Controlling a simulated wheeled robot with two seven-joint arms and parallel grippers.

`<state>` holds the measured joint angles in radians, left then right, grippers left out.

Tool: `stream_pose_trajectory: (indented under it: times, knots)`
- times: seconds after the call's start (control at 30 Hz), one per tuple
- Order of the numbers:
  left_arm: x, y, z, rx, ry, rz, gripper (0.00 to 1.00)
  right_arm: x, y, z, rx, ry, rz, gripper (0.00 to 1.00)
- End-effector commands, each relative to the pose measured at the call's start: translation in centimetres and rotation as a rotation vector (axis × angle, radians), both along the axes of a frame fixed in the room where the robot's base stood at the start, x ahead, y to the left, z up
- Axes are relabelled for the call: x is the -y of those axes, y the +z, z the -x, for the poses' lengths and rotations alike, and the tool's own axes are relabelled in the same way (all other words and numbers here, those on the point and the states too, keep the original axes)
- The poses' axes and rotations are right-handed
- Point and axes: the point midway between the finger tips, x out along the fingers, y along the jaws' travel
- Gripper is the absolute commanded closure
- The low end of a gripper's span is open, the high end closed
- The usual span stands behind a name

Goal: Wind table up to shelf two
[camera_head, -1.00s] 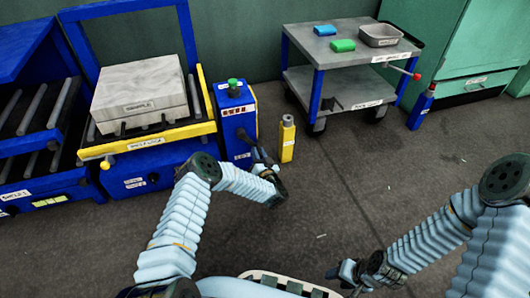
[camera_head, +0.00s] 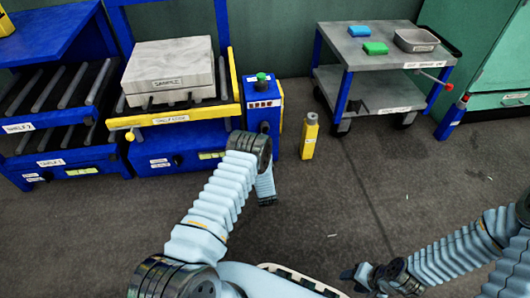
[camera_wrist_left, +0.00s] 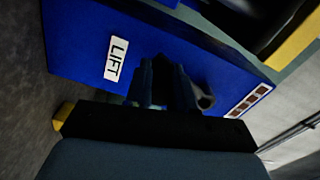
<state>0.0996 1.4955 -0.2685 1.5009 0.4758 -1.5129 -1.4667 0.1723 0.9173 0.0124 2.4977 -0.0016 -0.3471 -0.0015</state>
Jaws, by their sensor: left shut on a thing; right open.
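The lift table (camera_head: 205,115), with a yellow front edge, carries a grey block labelled SAMPLE (camera_head: 165,62). At its left is a roller rack with an upper SHELF 2 label (camera_head: 18,127) and a lower SHELF 1 label (camera_head: 50,162). Right of the table stands the blue lift box (camera_head: 262,110) with a green button on top. In the left wrist view my left gripper (camera_wrist_left: 168,88) is shut on a dark handle (camera_wrist_left: 205,101) on the box's LIFT face; the grip is partly hidden. In the head view my arm hides it. My right gripper (camera_head: 352,281) is open, empty above the floor.
A yellow bottle (camera_head: 309,137) stands on the floor right of the lift box. A grey cart (camera_head: 375,62) holds a blue block, a green block and a metal tray. The middle floor is clear.

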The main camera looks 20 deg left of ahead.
Motion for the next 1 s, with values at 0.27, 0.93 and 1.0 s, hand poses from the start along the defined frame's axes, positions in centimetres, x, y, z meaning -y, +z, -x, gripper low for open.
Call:
stream_pose_trajectory:
  times: [0.27, 0.93, 1.0]
  knots:
    - [-2.1, 1.2, 1.5, -0.148, 0.006, -0.222, 1.00, 0.0, -0.1, 0.0, 0.000, 0.000, 0.000, 0.52]
    - [-4.9, 6.0, 3.4, -0.498, 0.009, -0.740, 1.00, 0.0, -0.7, 0.0, 0.002, -0.001, 0.000, 0.52]
    - [-5.1, 6.5, 3.5, -0.530, 0.008, -0.787, 1.00, 0.0, -0.8, 0.0, 0.002, -0.001, 0.000, 0.52]
